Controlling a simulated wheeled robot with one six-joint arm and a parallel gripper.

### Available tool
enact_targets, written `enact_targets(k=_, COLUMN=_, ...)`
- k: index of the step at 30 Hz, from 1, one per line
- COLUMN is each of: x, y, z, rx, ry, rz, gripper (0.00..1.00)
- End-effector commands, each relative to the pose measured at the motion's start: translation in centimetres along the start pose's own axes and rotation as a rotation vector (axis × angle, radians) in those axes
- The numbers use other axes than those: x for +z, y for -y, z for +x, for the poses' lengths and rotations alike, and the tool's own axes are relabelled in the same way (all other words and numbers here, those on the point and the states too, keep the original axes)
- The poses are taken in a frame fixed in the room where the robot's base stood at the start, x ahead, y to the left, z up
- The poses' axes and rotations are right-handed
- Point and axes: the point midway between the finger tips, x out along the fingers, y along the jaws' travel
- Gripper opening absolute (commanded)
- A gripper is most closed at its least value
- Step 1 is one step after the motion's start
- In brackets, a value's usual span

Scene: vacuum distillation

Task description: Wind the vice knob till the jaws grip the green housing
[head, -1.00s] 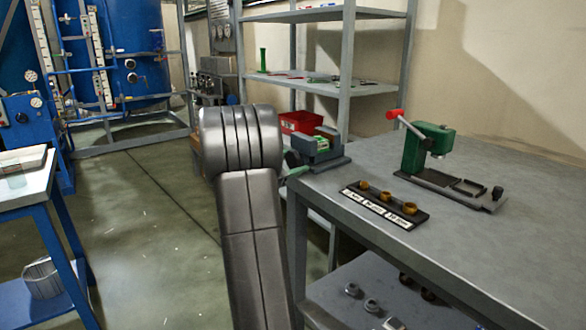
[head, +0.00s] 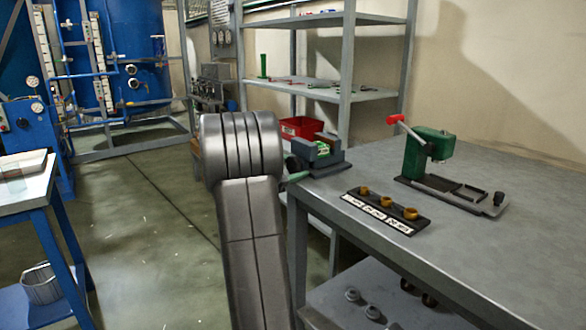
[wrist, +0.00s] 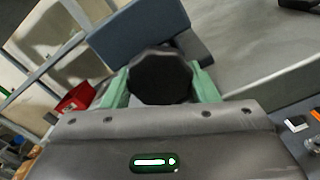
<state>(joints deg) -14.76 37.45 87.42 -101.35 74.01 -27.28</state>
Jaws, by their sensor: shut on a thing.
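The vice (head: 325,166) stands at the near left corner of the grey workbench, dark grey with upright jaws. The green housing (head: 322,148) sits between its jaws; whether both jaws touch it is too small to tell. The dark vice knob (head: 291,163) is on the vice's left side, partly behind my arm. In the wrist view the black, many-sided knob (wrist: 160,77) fills the space between the green fingers of my gripper (wrist: 160,88), which is shut on it. The blue-grey vice body (wrist: 140,32) is just beyond. The housing is hidden in that view.
A green press with a red handle (head: 430,155) stands on the bench (head: 480,240). A dark tray (head: 375,222) with brass rings lies nearer. A red bin (head: 300,128) and a shelf rack (head: 345,95) are behind the vice. The bench's middle is clear.

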Motion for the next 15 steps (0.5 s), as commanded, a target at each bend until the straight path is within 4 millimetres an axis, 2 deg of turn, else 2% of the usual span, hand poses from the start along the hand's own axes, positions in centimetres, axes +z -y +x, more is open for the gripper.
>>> enact_targets(k=1, x=0.53, y=-0.18, z=0.05, rx=-0.004, ry=0.009, rz=0.083, gripper=0.31)
enact_targets(k=13, x=0.55, y=-0.20, z=0.05, rx=-0.002, ry=0.010, rz=0.083, gripper=0.30)
enact_targets(k=14, x=0.55, y=-0.20, z=0.05, rx=-0.002, ry=0.010, rz=0.083, gripper=0.57)
enact_targets(k=15, x=0.55, y=-0.20, z=0.05, rx=-0.002, ry=0.010, rz=0.083, gripper=0.65)
